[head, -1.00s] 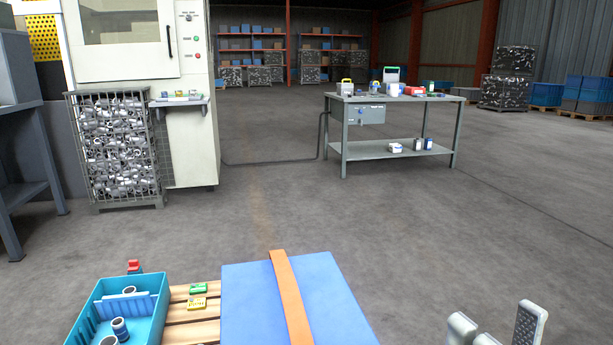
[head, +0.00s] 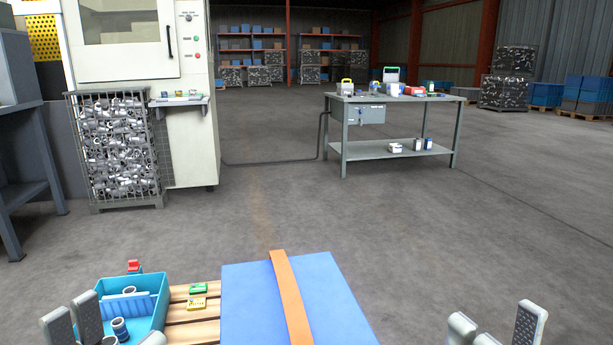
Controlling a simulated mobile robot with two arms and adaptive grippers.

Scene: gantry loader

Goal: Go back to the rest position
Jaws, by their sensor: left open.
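My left gripper (head: 112,324) shows at the bottom left edge, with its fingers apart. It is in front of the near part of a blue bin (head: 158,298) and hides some of it. Metal sleeves (head: 120,328) in the bin show between the fingers; I see none gripped. My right gripper (head: 497,328) is at the bottom right edge, with a wide gap between its fingertips and only floor between them. The lower parts of both grippers are cut off by the picture's edge.
A blue box (head: 245,300) with an orange strap (head: 290,300) is between my grippers. Green and yellow small packs (head: 197,303) lie on wooden slats (head: 180,313). A workbench (head: 400,150) stands farther off, a wire cage of metal parts (head: 118,150) at left. The middle floor is clear.

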